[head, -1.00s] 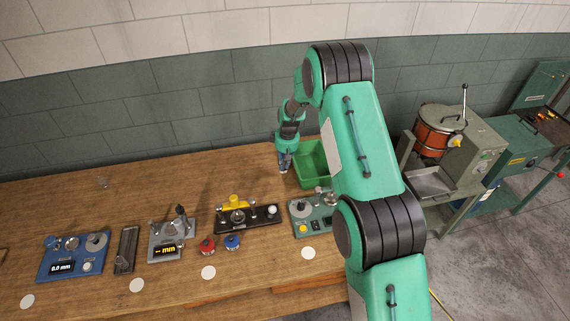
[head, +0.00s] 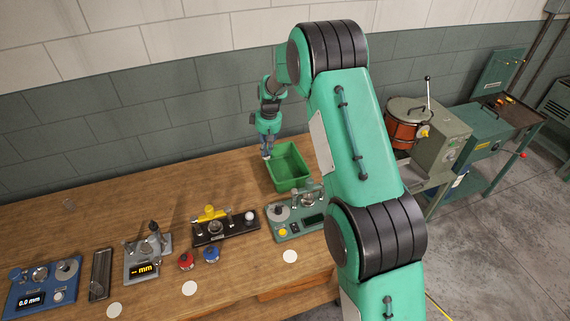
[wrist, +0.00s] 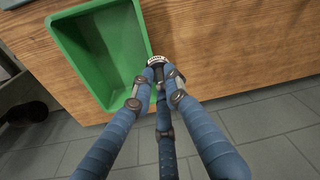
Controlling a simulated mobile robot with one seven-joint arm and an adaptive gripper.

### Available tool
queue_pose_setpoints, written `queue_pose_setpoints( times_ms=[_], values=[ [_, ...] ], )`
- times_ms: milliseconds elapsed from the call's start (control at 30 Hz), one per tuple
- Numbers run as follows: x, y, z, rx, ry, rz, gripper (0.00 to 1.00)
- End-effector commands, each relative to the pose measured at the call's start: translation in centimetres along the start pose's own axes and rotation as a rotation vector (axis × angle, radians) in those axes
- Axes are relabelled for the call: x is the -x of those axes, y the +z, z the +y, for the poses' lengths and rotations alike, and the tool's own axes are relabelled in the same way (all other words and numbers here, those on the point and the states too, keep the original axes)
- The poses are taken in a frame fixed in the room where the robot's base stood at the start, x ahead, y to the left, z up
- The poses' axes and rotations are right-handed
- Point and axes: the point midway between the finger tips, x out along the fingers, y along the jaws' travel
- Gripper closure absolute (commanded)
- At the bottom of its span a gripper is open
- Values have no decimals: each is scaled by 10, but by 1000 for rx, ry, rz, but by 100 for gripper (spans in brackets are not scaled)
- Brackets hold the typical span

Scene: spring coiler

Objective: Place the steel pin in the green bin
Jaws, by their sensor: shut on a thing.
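The green bin (head: 293,184) stands on the wooden bench near the wall, open side up. It also shows in the wrist view (wrist: 75,60), left of the fingertips. My gripper (head: 266,156) is just left of the bin's rim in the head view, pointing down. In the wrist view its blue fingers (wrist: 158,72) come together on a small pale, round-ended piece (wrist: 157,60), which I take to be the steel pin. Most of the pin is hidden by the fingers. The held piece appears beside the bin's right edge, not over its inside.
A green device (head: 296,215) sits close in front of the bin. A black device with a yellow part (head: 225,226), red (head: 185,260) and blue (head: 211,254) knobbed pieces and a grey gauge (head: 147,252) stand to the left. The bench behind them is mostly clear.

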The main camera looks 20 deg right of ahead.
Motion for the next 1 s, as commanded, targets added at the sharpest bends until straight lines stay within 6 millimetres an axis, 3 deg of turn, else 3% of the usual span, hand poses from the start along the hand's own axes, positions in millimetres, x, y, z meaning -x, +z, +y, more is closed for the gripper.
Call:
queue_pose_setpoints(
  times_ms=[200,467,733,1000],
  values=[
    [2,30,43,-71,-5,16,100],
    [7,57,77,-128,-10,30,100],
    [-28,62,77,-129,-13,28,100],
    [-40,63,78,-129,-11,30,100]
  ],
)
